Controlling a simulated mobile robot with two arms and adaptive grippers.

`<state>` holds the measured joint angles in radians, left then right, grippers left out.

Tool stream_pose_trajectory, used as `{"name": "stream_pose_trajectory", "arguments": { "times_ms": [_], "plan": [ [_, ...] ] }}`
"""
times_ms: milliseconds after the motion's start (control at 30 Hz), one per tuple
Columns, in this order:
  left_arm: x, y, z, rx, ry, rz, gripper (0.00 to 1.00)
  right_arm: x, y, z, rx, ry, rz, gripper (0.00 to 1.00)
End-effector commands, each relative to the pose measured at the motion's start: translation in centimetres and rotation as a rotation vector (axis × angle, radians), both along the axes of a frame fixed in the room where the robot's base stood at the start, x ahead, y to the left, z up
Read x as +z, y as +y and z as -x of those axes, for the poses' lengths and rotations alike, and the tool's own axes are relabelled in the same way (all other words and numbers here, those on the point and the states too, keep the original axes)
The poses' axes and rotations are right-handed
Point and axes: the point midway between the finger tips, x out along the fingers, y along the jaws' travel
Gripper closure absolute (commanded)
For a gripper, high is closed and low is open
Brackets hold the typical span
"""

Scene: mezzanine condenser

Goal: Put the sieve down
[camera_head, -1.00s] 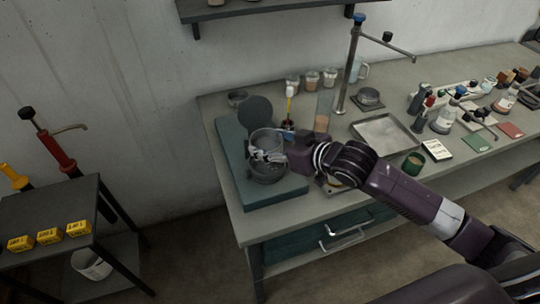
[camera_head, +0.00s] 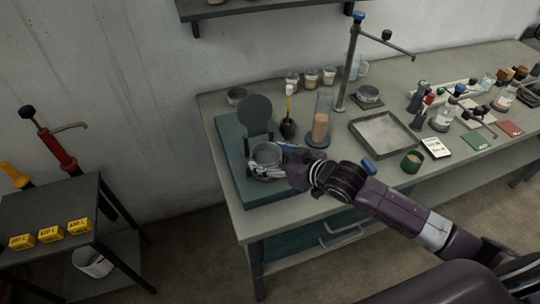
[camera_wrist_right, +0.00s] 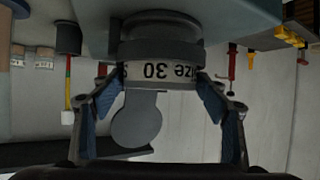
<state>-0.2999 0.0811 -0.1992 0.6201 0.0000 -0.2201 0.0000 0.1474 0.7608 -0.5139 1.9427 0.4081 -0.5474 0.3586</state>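The sieve (camera_head: 267,154) is a round metal ring, and in the wrist view its pale band (camera_wrist_right: 160,71) reads "size 30", upside down. It is upright, on or just at a dark round base (camera_wrist_right: 160,28) on the teal block (camera_head: 232,165). My right gripper (camera_head: 283,160) reaches it from the right. In the wrist view its two blue-padded fingers (camera_wrist_right: 160,88) lie against opposite sides of the sieve, with no clear gap. The fingers partly hide the sieve's right side in the head view. My left gripper is not in view.
A dark round plate (camera_head: 255,113) stands upright just behind the sieve. A brush pot (camera_head: 288,129) and a tall cylinder with pinkish contents (camera_head: 320,125) stand to the right. A shallow metal tray (camera_head: 384,135) and a green cup (camera_head: 412,162) lie farther right.

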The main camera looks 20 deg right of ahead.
Motion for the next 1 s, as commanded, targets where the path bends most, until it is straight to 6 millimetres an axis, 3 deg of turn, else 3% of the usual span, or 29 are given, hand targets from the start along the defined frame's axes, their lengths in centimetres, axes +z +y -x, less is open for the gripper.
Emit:
{"name": "stream_pose_trajectory", "arguments": {
  "times_ms": [467,1000],
  "plan": [
    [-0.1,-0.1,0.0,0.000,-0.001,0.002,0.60,0.4,-0.2,0.4,0.000,-0.001,0.001,0.23],
    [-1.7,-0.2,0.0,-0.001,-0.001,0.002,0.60,4.0,-3.4,7.5,0.002,0.002,0.003,0.23]
  ]
}}
